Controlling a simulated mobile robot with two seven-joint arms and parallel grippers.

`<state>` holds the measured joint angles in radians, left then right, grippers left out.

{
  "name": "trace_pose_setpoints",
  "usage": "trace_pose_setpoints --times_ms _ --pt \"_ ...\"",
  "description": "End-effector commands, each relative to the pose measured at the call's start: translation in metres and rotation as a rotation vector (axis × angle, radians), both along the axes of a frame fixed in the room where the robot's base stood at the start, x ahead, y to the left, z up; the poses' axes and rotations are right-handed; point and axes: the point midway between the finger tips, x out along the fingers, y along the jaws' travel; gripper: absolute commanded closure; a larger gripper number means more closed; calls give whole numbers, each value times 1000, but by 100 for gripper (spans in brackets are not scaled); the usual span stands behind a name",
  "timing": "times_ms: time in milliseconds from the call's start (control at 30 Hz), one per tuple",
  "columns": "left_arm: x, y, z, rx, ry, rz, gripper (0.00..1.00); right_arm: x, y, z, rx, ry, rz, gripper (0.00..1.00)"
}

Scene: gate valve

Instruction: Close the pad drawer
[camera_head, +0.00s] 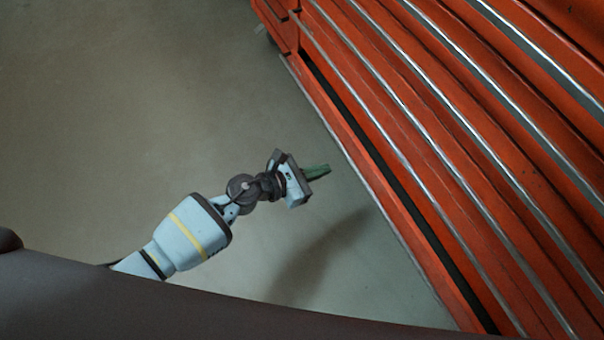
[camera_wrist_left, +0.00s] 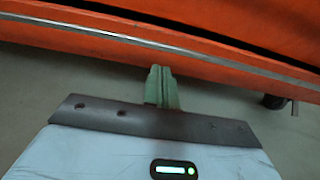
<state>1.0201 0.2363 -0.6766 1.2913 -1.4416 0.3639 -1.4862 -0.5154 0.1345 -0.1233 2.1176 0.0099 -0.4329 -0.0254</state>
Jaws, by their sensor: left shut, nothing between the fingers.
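An orange drawer cabinet (camera_head: 430,130) with metal edge strips fills the right of the head view. Its lowest drawer (camera_head: 350,150) stands partly out, with a dark gap behind its front. The drawer front also shows across the top of the left wrist view (camera_wrist_left: 200,50), with a metal strip along it. My left gripper (camera_head: 328,169) is shut and empty, its green fingers pointing at the drawer front. In the left wrist view the fingers (camera_wrist_left: 160,72) are together just below the metal strip; I cannot tell whether they touch it. My right gripper is not in view.
The grey floor (camera_head: 120,110) left of the cabinet is clear. A dark caster (camera_wrist_left: 277,102) shows under the cabinet at the right of the left wrist view. Several closed drawers lie above the lowest one.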

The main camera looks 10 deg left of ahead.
Motion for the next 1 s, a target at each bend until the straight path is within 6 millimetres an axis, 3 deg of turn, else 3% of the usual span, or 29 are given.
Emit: trace_pose_setpoints --times_ms 200,400,1000 --pt "20 -27 -3 -2 -1 0 100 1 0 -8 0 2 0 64" --pt "28 -38 -2 -1 0 0 100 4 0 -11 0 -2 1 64" --pt "28 -39 -2 -1 1 0 100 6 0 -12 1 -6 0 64"
